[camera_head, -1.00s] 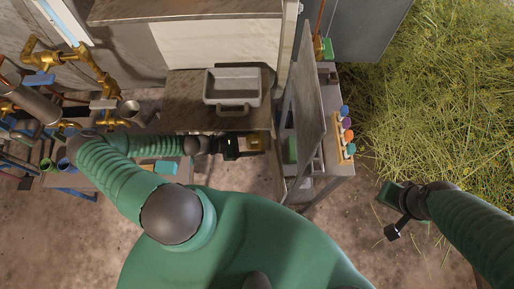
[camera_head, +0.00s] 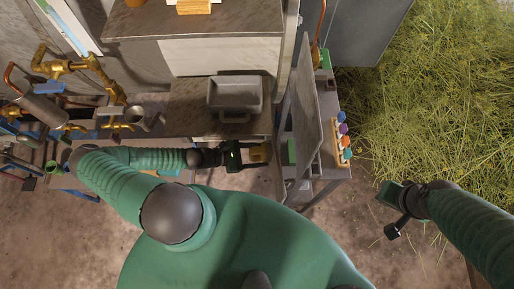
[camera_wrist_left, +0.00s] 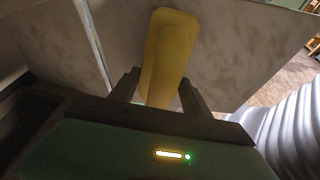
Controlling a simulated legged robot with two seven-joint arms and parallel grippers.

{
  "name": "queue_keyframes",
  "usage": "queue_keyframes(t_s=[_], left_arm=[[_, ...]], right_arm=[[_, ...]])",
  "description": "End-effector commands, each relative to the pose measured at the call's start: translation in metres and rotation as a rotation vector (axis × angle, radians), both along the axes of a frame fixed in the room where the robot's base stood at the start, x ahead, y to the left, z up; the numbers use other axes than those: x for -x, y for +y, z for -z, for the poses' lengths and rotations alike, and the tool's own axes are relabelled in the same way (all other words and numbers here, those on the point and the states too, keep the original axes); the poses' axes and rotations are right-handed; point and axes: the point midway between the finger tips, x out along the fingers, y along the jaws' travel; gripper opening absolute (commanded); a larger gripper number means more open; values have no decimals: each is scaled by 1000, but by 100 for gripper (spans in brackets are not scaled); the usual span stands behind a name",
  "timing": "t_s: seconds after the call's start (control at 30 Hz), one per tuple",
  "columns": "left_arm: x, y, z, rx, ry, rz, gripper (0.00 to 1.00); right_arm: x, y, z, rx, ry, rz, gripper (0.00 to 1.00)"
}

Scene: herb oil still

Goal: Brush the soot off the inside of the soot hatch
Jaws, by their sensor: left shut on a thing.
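My left gripper (camera_head: 250,155) is shut on a yellow, rounded, flat piece, which looks like the brush handle (camera_head: 259,153). In the left wrist view the yellow handle (camera_wrist_left: 168,55) stands between the two dark fingers (camera_wrist_left: 157,93); no bristles show. The gripper is just in front of the stone-like ledge. On that ledge is a grey, shallow, pan-like box with a front handle (camera_head: 235,94). I cannot tell whether it belongs to the soot hatch, and no soot is clear. My right gripper (camera_head: 386,193) is off to the right over the floor, away from everything; its jaws are unclear.
An upright grey panel (camera_head: 308,110) stands close right of my left gripper. Beyond it a rack (camera_head: 341,148) holds several coloured caps. Brass pipes (camera_head: 70,68) and valves are at left. Straw (camera_head: 430,90) covers the back right. The floor (camera_head: 350,225) in front is bare.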

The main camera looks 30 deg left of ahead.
Motion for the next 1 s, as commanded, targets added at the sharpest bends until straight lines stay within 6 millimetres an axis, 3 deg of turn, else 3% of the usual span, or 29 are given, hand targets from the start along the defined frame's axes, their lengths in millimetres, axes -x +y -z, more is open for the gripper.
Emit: queue_keyframes(t_s=[0.2, 1.0], left_arm=[[18, -17, -4, 9, -3, 4, 23], [63, -48, -3, 9, 0, 0, 23]], right_arm=[[0, 0, -11, 0, 0, 0, 0], [0, 0, -31, 0, 0, 0, 0]])
